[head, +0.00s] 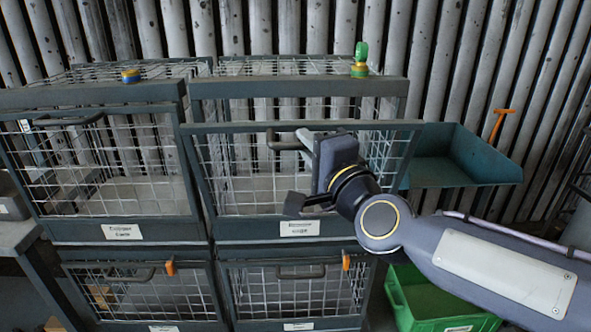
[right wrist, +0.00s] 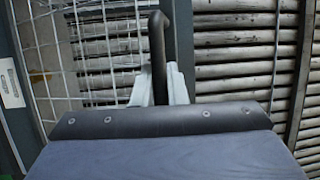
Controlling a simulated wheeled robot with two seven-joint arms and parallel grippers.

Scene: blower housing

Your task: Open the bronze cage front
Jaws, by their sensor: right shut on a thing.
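The upper right cage has a wire-mesh front (head: 240,170) with a dark frame and a label (head: 300,228) too blurred to read surely; I take it as the bronze cage front. Its top edge leans out from the cage body, while its bottom edge stays at the cage. My right gripper (head: 308,143) is shut on the dark bar handle (head: 283,145) at the top of this front. In the right wrist view the two pale fingers (right wrist: 160,88) close around the handle bar (right wrist: 157,40). My left gripper is not in view.
An upper left cage (head: 95,180) stands beside it; two lower cages (head: 290,290) with orange latches (head: 347,262) sit below. A green object (head: 361,58) and a blue-yellow one (head: 130,75) rest on top. A teal tray (head: 450,160) and green bin (head: 435,300) are at the right.

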